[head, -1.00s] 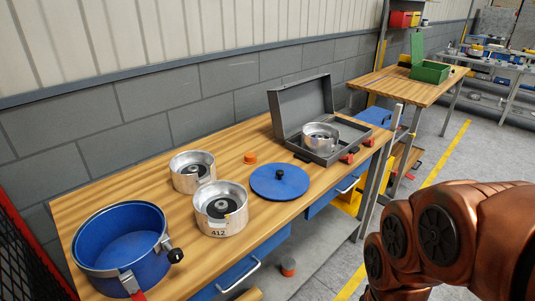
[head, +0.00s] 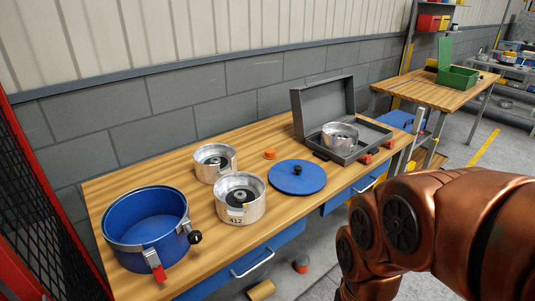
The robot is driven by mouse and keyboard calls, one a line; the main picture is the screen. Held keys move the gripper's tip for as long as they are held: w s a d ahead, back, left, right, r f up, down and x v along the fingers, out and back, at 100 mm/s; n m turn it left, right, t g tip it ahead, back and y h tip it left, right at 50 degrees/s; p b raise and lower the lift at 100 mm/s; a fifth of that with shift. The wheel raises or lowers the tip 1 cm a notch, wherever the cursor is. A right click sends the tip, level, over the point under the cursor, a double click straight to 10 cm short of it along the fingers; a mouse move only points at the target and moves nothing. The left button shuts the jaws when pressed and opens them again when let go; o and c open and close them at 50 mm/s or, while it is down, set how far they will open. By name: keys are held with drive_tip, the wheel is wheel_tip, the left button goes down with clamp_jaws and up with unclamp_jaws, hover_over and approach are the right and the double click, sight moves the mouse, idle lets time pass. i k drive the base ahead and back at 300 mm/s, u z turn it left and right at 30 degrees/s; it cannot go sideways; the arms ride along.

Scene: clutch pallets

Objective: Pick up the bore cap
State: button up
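A small orange cap (head: 269,153), which looks like the bore cap, lies on the wooden workbench (head: 150,178), behind the blue round lid (head: 297,178). It stands apart from the things around it. Two metal clutch drums stand to its left: one at the back (head: 215,161) and one in front marked 412 (head: 240,198). My copper arm fills the lower right of the head view, in front of the bench. My gripper is outside the picture, so its state is hidden.
A blue pot (head: 145,228) with a clamp stands at the bench's left end. An open grey case (head: 322,112) holding another metal drum (head: 340,136) sits at the right end. A red mesh fence (head: 30,170) is at left. An orange-topped object (head: 301,264) is below the bench.

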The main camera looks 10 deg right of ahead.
sight(270, 154)
drive_tip(key=k, duration=0.5)
drive_tip(key=z, duration=1)
drive_tip(key=i, duration=2.65)
drive_tip(key=u, duration=3.7)
